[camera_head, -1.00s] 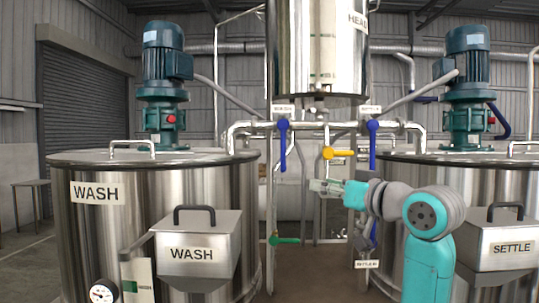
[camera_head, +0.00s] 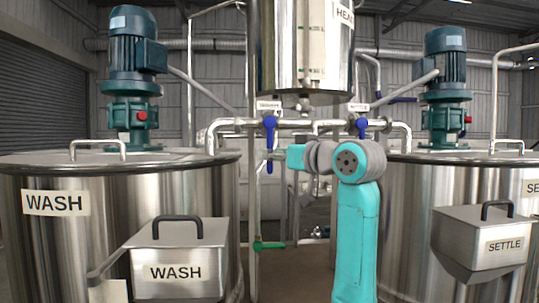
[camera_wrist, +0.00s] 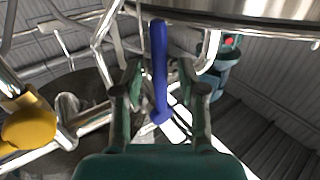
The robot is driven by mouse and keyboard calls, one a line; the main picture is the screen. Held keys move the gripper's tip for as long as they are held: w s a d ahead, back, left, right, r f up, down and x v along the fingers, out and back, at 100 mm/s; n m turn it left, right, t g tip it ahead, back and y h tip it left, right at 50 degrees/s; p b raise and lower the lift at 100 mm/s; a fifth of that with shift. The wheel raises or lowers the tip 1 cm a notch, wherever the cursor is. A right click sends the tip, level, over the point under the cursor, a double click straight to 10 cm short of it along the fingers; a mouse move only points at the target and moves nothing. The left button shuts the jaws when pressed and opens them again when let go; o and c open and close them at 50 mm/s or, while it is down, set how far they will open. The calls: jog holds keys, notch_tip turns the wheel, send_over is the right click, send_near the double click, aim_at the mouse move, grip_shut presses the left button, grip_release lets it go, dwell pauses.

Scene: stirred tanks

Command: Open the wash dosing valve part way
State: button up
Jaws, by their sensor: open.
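The wash-side valve has a blue lever (camera_head: 270,143) that hangs straight down from the pipe beside the wash tank (camera_head: 120,205). A small tag (camera_head: 269,105) sits above it, too small to read surely. In the wrist view the blue lever (camera_wrist: 159,65) stands upright between my fingers. My gripper (camera_head: 264,155) is open at the lever's lower half, with one finger on each side. In the wrist view, gaps show between the lever and both fingers of my gripper (camera_wrist: 160,88). Contact cannot be told.
A second blue lever (camera_head: 361,127) hangs on the settle side, behind my arm. A green handle (camera_head: 268,246) is lower down. A yellow handle (camera_wrist: 30,128) is at the left of the wrist view. The head tank (camera_head: 304,50) hangs above. The settle hopper (camera_head: 483,240) is at right.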

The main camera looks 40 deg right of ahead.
jog(key=shift+w, duration=1)
grip_shut()
jog(key=shift+w+a, duration=0.1)
jog(key=shift+a, duration=0.05)
jog(key=shift+w+a+r+m+t+h, duration=0.25)
jog(key=shift+w+a+m+t+h, duration=0.25)
jog(key=shift+m, duration=0.7)
jog(key=shift+w+a+r+m+t+h, duration=0.25)
jog(key=shift+a+m+t, duration=0.45)
jog(key=shift+m, duration=0.5)
jog(key=shift+w+a+r+m+t+h, duration=0.2)
jog(key=shift+w+a+m+t+h, duration=0.3)
jog(key=shift+m, duration=0.7)
jog(key=shift+s, duration=0.1)
grip_release()
